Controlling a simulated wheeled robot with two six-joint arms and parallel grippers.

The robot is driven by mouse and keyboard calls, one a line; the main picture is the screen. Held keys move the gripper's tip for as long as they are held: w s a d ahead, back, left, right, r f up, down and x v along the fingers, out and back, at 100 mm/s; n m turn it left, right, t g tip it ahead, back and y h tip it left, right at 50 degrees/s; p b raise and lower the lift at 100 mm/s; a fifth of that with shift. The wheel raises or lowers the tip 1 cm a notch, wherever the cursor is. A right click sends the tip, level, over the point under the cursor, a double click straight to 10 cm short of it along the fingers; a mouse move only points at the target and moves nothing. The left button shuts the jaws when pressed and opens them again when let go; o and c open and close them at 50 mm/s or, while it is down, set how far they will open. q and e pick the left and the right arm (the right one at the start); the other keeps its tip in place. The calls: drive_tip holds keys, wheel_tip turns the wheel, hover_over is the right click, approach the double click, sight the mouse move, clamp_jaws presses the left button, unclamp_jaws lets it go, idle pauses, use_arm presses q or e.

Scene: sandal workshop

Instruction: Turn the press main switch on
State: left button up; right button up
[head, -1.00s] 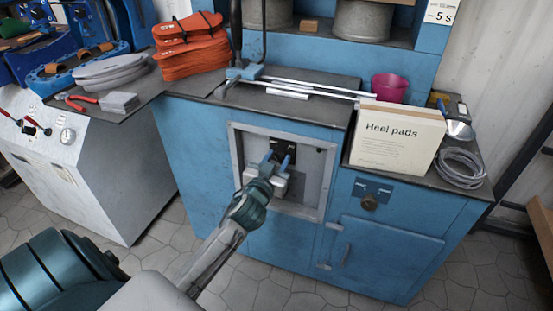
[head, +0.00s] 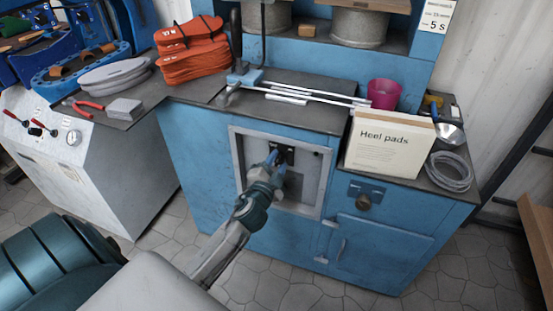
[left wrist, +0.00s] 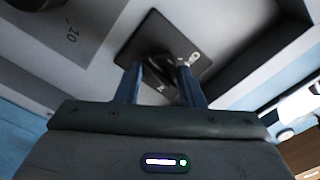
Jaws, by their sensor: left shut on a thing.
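The press is a blue cabinet (head: 205,160) with a recessed grey panel (head: 310,185) in its front. A dark switch plate (head: 288,152) sits high in that recess, and it also shows in the left wrist view (left wrist: 152,35). A black switch handle (left wrist: 158,68) stands out from the plate. My left gripper (head: 274,158) is inside the recess at the switch. In the left wrist view its two blue fingers (left wrist: 160,82) are on either side of the handle, shut on it. The fingertips partly hide the switch in the head view. My right gripper is out of view.
Metal rods (head: 310,95), a Heel pads box (head: 388,143), a magenta cup (head: 384,93) and a cable coil (head: 450,172) lie on the worktop above. Orange sandal parts (head: 190,50) are stacked at left. The floor (head: 270,285) in front is clear.

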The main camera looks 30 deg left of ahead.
use_arm(q)
drive_tip(key=m+p, duration=0.1)
drive_tip(key=m, duration=0.3)
drive_tip(key=shift+f+p, duration=0.1)
drive_tip(key=shift+p, duration=0.3)
drive_tip(key=shift+f+m+p, duration=0.1)
drive_tip(key=shift+m+p, duration=0.35)
drive_tip(key=shift+m, duration=1.05)
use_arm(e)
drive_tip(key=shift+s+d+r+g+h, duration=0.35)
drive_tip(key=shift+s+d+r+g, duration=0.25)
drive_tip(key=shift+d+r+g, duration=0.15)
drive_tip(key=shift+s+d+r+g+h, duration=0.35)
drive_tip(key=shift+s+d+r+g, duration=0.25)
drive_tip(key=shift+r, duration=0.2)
use_arm(q)
drive_tip(key=o, duration=0.9)
drive_tip(key=shift+o, duration=0.2)
drive_tip(key=b+v, duration=0.1)
drive_tip(key=v, duration=0.9)
drive_tip(key=shift+s+b, duration=0.4)
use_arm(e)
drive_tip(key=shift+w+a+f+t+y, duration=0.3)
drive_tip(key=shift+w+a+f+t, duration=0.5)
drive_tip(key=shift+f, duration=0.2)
